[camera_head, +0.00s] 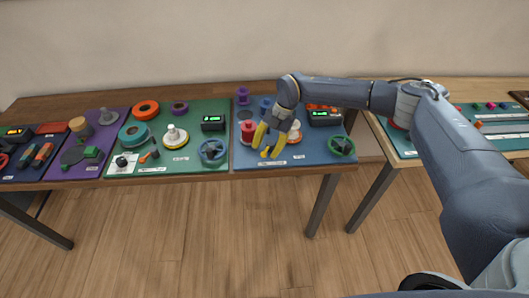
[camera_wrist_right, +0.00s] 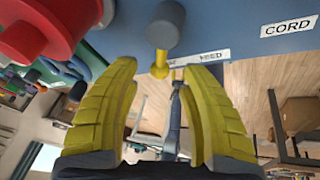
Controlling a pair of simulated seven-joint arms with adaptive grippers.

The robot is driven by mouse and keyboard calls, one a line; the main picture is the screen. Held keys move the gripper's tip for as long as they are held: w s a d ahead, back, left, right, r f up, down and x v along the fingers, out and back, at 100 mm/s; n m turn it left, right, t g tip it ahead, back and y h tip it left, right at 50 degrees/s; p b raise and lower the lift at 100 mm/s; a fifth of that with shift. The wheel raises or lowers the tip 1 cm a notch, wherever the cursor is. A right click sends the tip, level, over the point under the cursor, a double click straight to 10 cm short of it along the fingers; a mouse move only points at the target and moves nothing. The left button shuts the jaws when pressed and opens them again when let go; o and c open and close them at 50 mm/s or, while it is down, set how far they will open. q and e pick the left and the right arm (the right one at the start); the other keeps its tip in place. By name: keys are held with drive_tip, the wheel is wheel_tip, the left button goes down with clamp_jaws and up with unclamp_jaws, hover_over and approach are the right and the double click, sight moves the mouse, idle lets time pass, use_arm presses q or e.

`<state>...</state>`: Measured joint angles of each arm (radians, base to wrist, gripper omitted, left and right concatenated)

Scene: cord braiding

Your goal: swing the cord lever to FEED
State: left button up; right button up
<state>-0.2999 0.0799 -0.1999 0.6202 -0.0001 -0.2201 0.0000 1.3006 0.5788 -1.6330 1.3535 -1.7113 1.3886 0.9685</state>
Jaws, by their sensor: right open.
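The cord lever shows in the right wrist view with a grey rounded knob (camera_wrist_right: 166,25) and a yellow stem (camera_wrist_right: 160,62). A white label reading FEED (camera_wrist_right: 208,56) is beside it, and a CORD label (camera_wrist_right: 288,27) is farther right. My right gripper (camera_wrist_right: 160,70) is open, with its yellow fingers on either side of the stem and gaps on both sides. In the head view my right gripper (camera_head: 266,151) points down over the front of the blue board (camera_head: 312,158). It hides most of the lever there. My left gripper is not in view.
On the blue board, a red spool (camera_head: 248,132) stands close left of my gripper. A white and orange disc (camera_head: 295,136), a display box (camera_head: 324,118) and a green handwheel (camera_head: 341,146) are to the right. A green board (camera_head: 190,112) with other parts lies left.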

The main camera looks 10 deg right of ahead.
drive_tip(key=shift+x, duration=1.1)
drive_tip(key=shift+o, duration=0.3)
clamp_jaws()
